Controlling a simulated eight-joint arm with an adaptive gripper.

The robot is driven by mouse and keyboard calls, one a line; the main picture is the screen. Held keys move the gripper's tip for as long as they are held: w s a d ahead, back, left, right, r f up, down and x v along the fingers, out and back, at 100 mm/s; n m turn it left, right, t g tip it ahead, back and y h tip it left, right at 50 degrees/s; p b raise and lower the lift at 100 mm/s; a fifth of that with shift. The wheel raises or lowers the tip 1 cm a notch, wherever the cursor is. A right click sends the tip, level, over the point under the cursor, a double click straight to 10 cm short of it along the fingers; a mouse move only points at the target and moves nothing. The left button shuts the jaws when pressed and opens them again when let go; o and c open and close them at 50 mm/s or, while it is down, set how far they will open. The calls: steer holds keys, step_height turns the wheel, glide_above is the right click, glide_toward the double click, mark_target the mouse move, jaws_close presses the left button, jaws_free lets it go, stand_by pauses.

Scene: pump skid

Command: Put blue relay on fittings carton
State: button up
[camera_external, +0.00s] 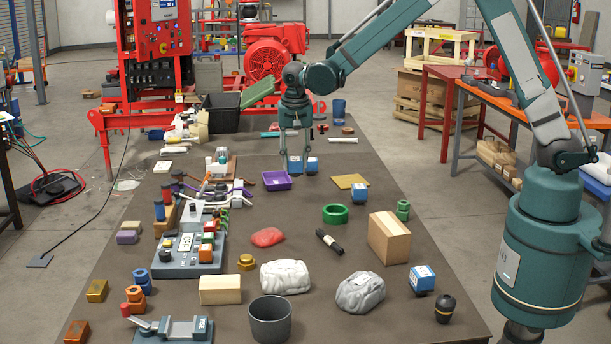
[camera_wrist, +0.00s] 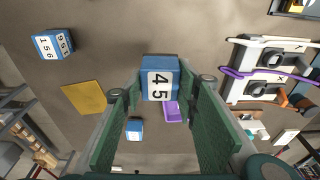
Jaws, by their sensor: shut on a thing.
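My gripper (camera_external: 295,166) points down over the far middle of the table. It is shut on a blue relay (camera_external: 295,164), a small blue block. In the wrist view the relay (camera_wrist: 160,78) sits between the fingertips with a white label reading "45" showing. I cannot tell how high it is above the table. The fittings carton appears to be the taped brown cardboard box (camera_external: 389,238) on the right of the table, nearer the camera, with its top bare. I do not make it out in the wrist view.
Another blue block (camera_external: 312,166) stands just right of my gripper. A yellow plate (camera_external: 350,181) with a blue block (camera_external: 360,193) beside it lies farther right. A purple tray (camera_external: 276,181) is just left. A green ring (camera_external: 335,214) and black cylinder (camera_external: 329,241) lie left of the carton.

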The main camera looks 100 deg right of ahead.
steer(key=s+a+r+n+p, duration=0.1)
steer(key=s+a+r, duration=0.25)
steer(key=a, duration=0.65)
step_height(320, 180, up, 6)
steer(key=n+p, duration=0.4)
steer(key=p, duration=0.1)
glide_above(388, 222)
steer(key=shift+s+a+r+t, duration=0.2)
steer(key=shift+a+t, duration=0.1)
steer(key=shift+t, duration=0.1)
steer(key=shift+f, duration=0.15)
steer(key=shift+f+b, duration=0.4)
steer(key=shift+f, duration=2.45)
steer(key=shift+f, duration=0.1)
steer(key=shift+f, duration=2)
steer(key=shift+f+b, duration=0.15)
steer(key=shift+b, duration=0.3)
